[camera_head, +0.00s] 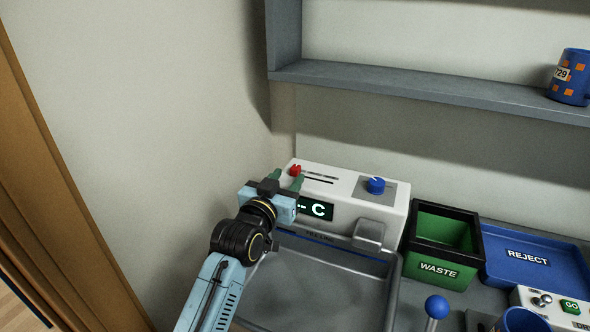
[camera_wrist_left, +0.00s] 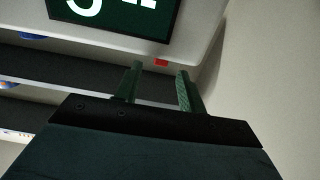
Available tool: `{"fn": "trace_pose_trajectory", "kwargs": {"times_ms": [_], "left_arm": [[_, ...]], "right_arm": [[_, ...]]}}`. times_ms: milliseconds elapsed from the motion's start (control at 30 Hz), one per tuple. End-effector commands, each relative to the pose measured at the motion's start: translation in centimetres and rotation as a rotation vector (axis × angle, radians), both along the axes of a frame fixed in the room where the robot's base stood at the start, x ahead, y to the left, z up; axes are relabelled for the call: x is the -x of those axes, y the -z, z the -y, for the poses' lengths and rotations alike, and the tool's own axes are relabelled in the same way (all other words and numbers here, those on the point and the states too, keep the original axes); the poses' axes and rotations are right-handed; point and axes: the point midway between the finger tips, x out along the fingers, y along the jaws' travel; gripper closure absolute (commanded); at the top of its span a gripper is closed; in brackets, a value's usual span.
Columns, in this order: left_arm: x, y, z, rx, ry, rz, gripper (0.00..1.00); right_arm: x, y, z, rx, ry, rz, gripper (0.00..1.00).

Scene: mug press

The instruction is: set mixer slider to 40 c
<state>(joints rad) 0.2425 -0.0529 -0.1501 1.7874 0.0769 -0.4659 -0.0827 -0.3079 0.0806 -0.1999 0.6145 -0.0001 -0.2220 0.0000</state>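The mixer (camera_head: 345,200) is a white box against the back wall, with a dark display (camera_head: 316,209) whose visible part reads "- C". Its red slider knob (camera_head: 295,170) is at the left end of slots in the top. My left gripper (camera_head: 287,179) is over the box's left end, fingers apart, with the red knob near and roughly between the fingertips. In the left wrist view, the red knob (camera_wrist_left: 161,62) shows between the open fingertips (camera_wrist_left: 160,72); contact cannot be told. The left part of the display is hidden behind my gripper. My right gripper is not in view.
A blue dial (camera_head: 376,185) sits on the mixer's right side. A grey basin (camera_head: 330,290) lies in front. To the right are a green waste bin (camera_head: 437,262), a blue reject tray (camera_head: 560,262) and a blue-ball lever (camera_head: 437,307). A shelf (camera_head: 420,88) with a mug (camera_head: 571,78) is above.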

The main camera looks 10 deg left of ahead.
Motion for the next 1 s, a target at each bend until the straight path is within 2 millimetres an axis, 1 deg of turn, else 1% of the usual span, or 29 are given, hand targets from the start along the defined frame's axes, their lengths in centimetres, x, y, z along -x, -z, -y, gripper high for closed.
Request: {"fn": "trace_pose_trajectory", "kwargs": {"times_ms": [33, 100, 300, 500, 767, 1000], "left_arm": [[-1.0, 0.0, 0.2, 0.000, 0.000, 0.002, 0.60], [-2.1, 0.0, 0.4, 0.000, 0.000, 0.002, 0.60], [-4.3, 0.0, 0.8, 0.000, 0.000, 0.001, 0.60], [-5.1, 0.1, 1.0, -0.001, -0.001, -0.001, 0.60], [-5.2, 0.0, 1.0, -0.001, -0.001, 0.000, 0.60], [-5.1, 0.0, 1.0, -0.001, -0.001, 0.000, 0.91]], "right_arm": [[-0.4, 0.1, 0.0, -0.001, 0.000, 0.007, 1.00], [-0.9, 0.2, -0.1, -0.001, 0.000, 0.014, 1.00], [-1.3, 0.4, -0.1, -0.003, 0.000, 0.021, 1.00], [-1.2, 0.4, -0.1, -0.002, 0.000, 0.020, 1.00], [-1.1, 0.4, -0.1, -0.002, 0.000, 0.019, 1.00], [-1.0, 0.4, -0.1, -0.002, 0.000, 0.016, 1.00]]}}
